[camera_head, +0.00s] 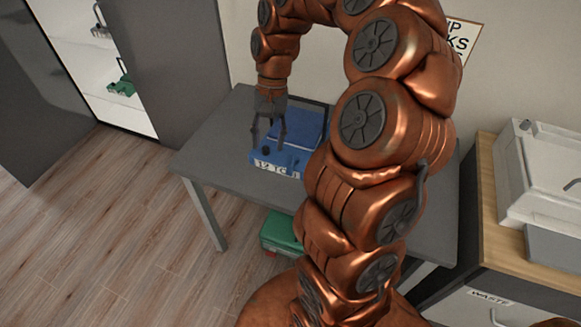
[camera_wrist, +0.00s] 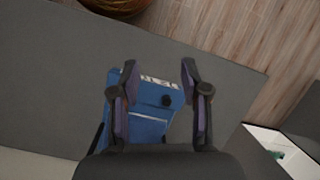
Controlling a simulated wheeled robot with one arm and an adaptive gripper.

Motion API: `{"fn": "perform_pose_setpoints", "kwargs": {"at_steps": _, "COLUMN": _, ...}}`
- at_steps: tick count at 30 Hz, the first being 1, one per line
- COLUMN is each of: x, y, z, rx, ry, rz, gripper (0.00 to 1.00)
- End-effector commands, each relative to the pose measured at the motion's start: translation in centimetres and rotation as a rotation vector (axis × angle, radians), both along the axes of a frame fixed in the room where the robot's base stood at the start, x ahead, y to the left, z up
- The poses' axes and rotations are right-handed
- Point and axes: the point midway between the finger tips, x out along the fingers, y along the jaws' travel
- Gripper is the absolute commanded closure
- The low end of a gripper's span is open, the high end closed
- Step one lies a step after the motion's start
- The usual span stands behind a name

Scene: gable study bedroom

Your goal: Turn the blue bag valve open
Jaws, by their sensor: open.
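The blue bag (camera_head: 300,146) lies on the grey table, with a white printed label along its front edge. It also shows in the wrist view (camera_wrist: 148,128), partly hidden by my fingers and wrist. A small dark round knob (camera_wrist: 167,101), which looks like the valve, sits on the bag near the labelled edge. My gripper (camera_head: 267,143) is above the left part of the bag, pointing down. In the wrist view my gripper (camera_wrist: 159,72) is open and empty, and the knob appears between its fingers, nearer the right one. I cannot tell the knob's turn or the height gap.
The grey table (camera_head: 215,140) has bare room left of the bag. A green case (camera_head: 281,232) is on the floor under it. A white basin unit (camera_head: 540,170) stands at the right. A cabinet with white shelves (camera_head: 95,60) stands at the left, beyond clear wooden floor.

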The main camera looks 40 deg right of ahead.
Motion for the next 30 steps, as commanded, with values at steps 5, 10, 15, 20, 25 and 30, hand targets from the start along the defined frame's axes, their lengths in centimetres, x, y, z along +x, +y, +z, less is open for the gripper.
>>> {"fn": "perform_pose_setpoints", "kwargs": {"at_steps": 5, "x": 1.5, "y": -4.9, "z": -4.3, "rx": 0.005, "ry": 0.068, "rz": -0.191, "gripper": 0.54}}
{"fn": "perform_pose_setpoints", "kwargs": {"at_steps": 10, "x": 1.6, "y": -8.0, "z": -6.7, "rx": -0.001, "ry": 0.112, "rz": -0.309, "gripper": 0.54}}
{"fn": "perform_pose_setpoints", "kwargs": {"at_steps": 15, "x": 1.4, "y": -9.0, "z": -7.7, "rx": -0.005, "ry": 0.128, "rz": -0.350, "gripper": 0.54}}
{"fn": "perform_pose_setpoints", "kwargs": {"at_steps": 20, "x": 1.2, "y": -8.7, "z": -8.8, "rx": -0.005, "ry": 0.129, "rz": -0.353, "gripper": 0.54}}
{"fn": "perform_pose_setpoints", "kwargs": {"at_steps": 25, "x": 0.7, "y": -7.8, "z": -10.9, "rx": -0.003, "ry": 0.130, "rz": -0.350, "gripper": 0.54}}
{"fn": "perform_pose_setpoints", "kwargs": {"at_steps": 30, "x": 0.2, "y": -7.0, "z": -13.0, "rx": -0.004, "ry": 0.132, "rz": -0.349, "gripper": 0.54}}
